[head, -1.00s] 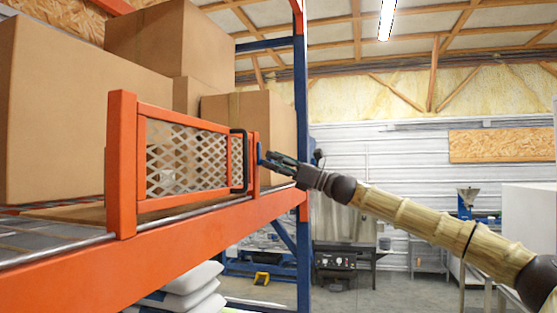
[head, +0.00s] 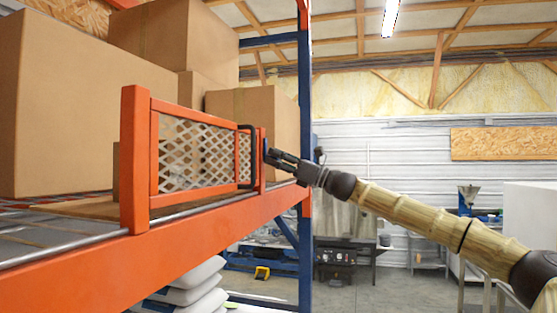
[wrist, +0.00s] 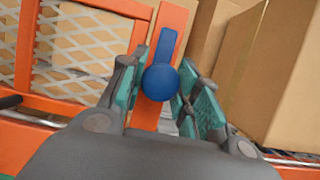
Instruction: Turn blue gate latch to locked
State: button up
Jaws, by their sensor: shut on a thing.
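The blue gate latch (wrist: 160,82) has a round knob and a flat bar lying along the orange end post (wrist: 176,18) in the wrist view. In the head view it is a small blue strip (head: 266,147) at the post, partly hidden by my gripper. My gripper (head: 272,155) reaches it from the right. Its teal-padded fingers are on either side of the knob in the wrist view (wrist: 163,88), shut on the latch. The orange gate (head: 155,150) with white mesh stands across the shelf front, its end against the post.
A black handle (head: 247,157) is on the gate just left of the latch. Cardboard boxes (head: 85,110) stand on the shelf behind the gate. The orange shelf beam (head: 180,240) runs below. The space right of the rack around my arm is open.

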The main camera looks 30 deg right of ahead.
jog(key=shift+r+n, duration=0.25)
jog(key=shift+n, duration=0.15)
jog(key=n+g+y+b, duration=0.1)
jog(key=n, duration=0.1)
jog(key=n+g+y+b, duration=0.1)
jog(key=n+b, duration=0.1)
jog(key=n, duration=0.1)
jog(key=shift+f, duration=0.1)
jog(key=n+g, duration=0.1)
jog(key=n, duration=0.2)
jog(key=n+g+y+b, duration=0.1)
jog(key=n+g, duration=0.1)
jog(key=n, duration=0.1)
jog(key=n+g, duration=0.1)
jog(key=n, duration=0.2)
jog(key=n+g, duration=0.2)
jog(key=n, duration=0.1)
jog(key=shift+r+n, duration=0.2)
jog(key=shift+n, duration=0.1)
jog(key=shift+f+n+g+h+p, duration=0.1)
jog(key=shift+n+g+h+p, duration=0.45)
jog(key=shift+n, duration=1.45)
jog(key=o, duration=1.1)
jog(key=shift+w+f, duration=0.1)
jog(key=shift+f, duration=0.05)
jog(key=shift+c, duration=0.2)
